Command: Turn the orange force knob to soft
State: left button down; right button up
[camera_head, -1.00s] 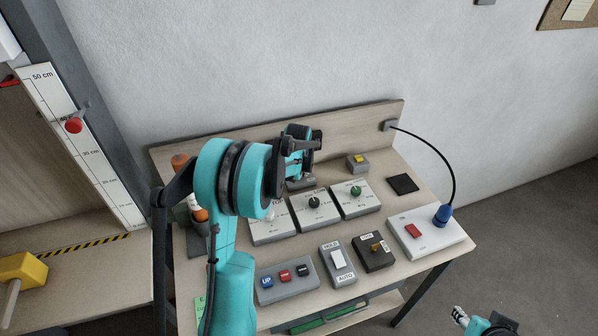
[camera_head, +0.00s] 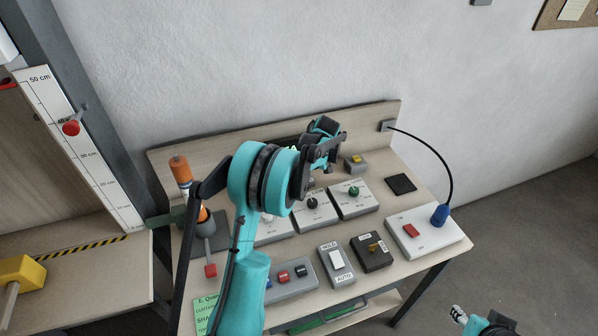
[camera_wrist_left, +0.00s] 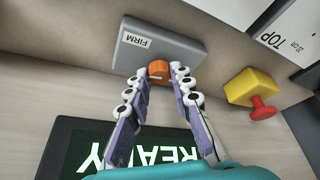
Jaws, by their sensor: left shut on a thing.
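The orange force knob (camera_wrist_left: 158,70) sits on the front of a grey box (camera_wrist_left: 160,48) with a FIRM label in the left wrist view. My left gripper (camera_wrist_left: 160,75) is shut on the knob, one finger on each side. The knob's pointer direction and any soft marking cannot be made out. In the head view my left gripper (camera_head: 322,150) is at the back of the bench, and its arm hides the grey box and knob. My right gripper (camera_head: 458,314) is at the bottom right, away from the bench, its jaws too small to judge.
A yellow block (camera_wrist_left: 250,86) with a red button and a dark READY display (camera_wrist_left: 110,150) lie close to the left gripper.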

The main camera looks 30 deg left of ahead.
pick_arm(q)
jog(key=n+g, duration=0.1)
jog(key=n, duration=0.1)
jog(key=n+g, duration=0.1)
jog(key=n, duration=0.2)
jog(key=shift+w+n+p, duration=0.2)
jog(key=shift+n+p, duration=0.1)
jog(key=shift+p, duration=0.05)
jog(key=shift+w+a+n+g+h+p, duration=0.1)
jog(key=shift+n+g+h+p, duration=0.45)
jog(key=shift+n, duration=1.65)
jog(key=shift+g, duration=0.35)
jog(key=c, duration=1.3)
grip_release()
jog(key=shift+r, duration=0.1)
jog(key=v, duration=1.1)
jog(key=shift+w+r, duration=0.2)
jog(key=shift+r, duration=0.15)
